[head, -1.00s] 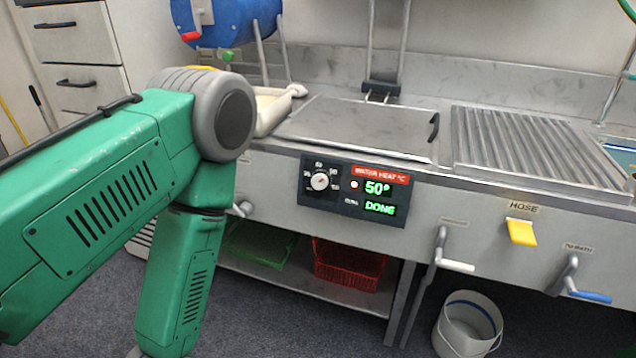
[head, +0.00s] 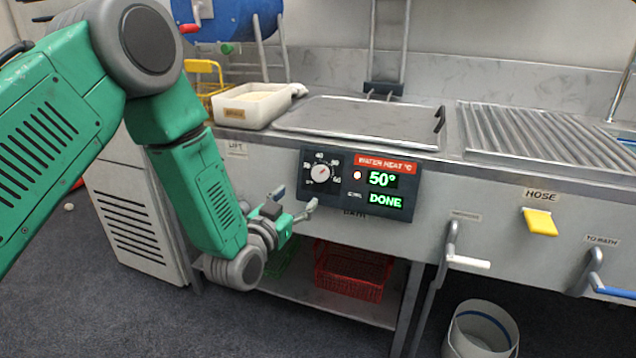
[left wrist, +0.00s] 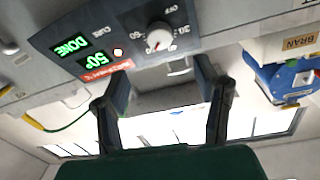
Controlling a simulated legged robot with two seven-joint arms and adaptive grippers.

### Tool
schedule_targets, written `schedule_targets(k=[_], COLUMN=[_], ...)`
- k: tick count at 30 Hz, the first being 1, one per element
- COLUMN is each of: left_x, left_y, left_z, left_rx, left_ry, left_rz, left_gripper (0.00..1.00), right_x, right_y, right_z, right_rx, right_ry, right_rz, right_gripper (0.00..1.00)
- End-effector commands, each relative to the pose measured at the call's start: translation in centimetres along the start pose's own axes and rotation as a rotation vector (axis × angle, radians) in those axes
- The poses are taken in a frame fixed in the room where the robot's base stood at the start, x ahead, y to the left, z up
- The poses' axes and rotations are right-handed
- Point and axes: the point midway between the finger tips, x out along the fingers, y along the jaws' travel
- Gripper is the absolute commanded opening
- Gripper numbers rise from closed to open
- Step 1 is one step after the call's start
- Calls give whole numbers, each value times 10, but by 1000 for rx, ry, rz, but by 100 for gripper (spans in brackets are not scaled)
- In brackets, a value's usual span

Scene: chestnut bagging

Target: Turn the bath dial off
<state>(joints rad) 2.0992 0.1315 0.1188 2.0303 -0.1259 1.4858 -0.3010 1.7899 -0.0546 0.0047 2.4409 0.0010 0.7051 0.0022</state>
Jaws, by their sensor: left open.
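The bath dial (head: 320,172) is a round pale knob on the dark water heat panel (head: 345,205) on the bench front. Its scale has numbers and an OFF mark, which shows in the left wrist view. The green display (head: 383,190) reads 50° and DONE. In the left wrist view, the dial (left wrist: 159,36) appears upside down, beyond the fingertips. My left gripper (head: 297,197) is open and empty, just below and left of the dial, apart from it. Its two dark fingers also show in the left wrist view (left wrist: 162,82). My right gripper is out of view.
A covered bath (head: 355,122) and a ribbed drainer (head: 530,135) top the bench. A white-handled lever (head: 468,262), a yellow hose handle (head: 540,222) and a blue-handled lever (head: 612,291) stick out at the right. A red basket (head: 350,275) sits on the shelf below.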

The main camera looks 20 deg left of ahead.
Motion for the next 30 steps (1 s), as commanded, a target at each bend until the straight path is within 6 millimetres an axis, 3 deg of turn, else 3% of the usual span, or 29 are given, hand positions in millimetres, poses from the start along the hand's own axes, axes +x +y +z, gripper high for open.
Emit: schedule_targets(k=[9, 15, 21, 29, 30], left_x=[68, 100, 114, 116, 116], left_y=[0, 1, 1, 1, 1], left_z=[2, 3, 2, 1, 1], left_rx=[0, -1, -1, -1, -1], left_ry=[1, -2, -4, -5, -5], left_rz=[-1, 1, 1, 1, 1], left_gripper=[56, 56, 56, 56, 53], right_x=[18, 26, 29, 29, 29], right_y=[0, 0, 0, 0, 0], right_z=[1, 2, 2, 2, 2], right_rx=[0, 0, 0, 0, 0], right_ry=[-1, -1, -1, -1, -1], right_rz=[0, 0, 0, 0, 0], right_gripper=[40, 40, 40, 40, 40])
